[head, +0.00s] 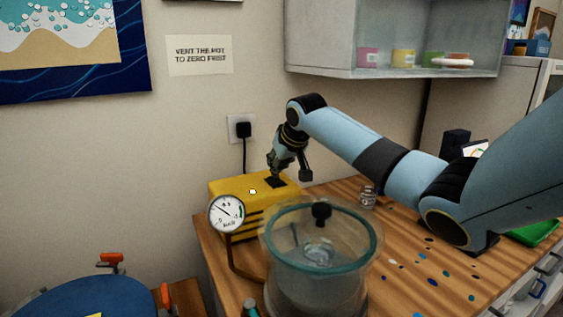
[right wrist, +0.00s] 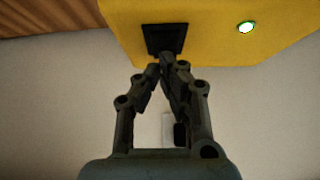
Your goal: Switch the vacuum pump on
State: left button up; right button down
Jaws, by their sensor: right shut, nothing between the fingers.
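The vacuum pump (head: 235,193) is a yellow box on the wooden bench against the wall. Its black rocker switch (head: 275,182) is on the top face, and a small round light on it looks white. In the right wrist view the pump (right wrist: 210,35) fills the top, with the black switch (right wrist: 165,40) and a light with a green rim (right wrist: 246,27). My right gripper (head: 275,172) is shut and empty, with its fingertips (right wrist: 164,62) at the switch's edge; whether they touch it I cannot tell. My left gripper is not in view.
A round pressure gauge (head: 227,213) stands in front of the pump. A glass vacuum pot (head: 285,262) with a lid and black knob is close by. A small glass jar (head: 367,197) stands to the right. A blue drum (head: 85,298) is at the lower left.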

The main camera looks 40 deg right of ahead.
aim_at(279, 180)
notch_tip(279, 180, up, 5)
jog(key=p, duration=0.5)
jog(key=shift+s, duration=0.15)
jog(key=s+a+r+b, duration=0.1)
jog(key=s+a+r, duration=0.1)
jog(key=s+r, duration=0.3)
jog(key=s, duration=0.2)
jog(key=shift+s+a+b, duration=0.3)
jog(key=shift+s+b, duration=0.05)
jog(key=shift+b, duration=0.05)
jog(key=shift+r, duration=0.1)
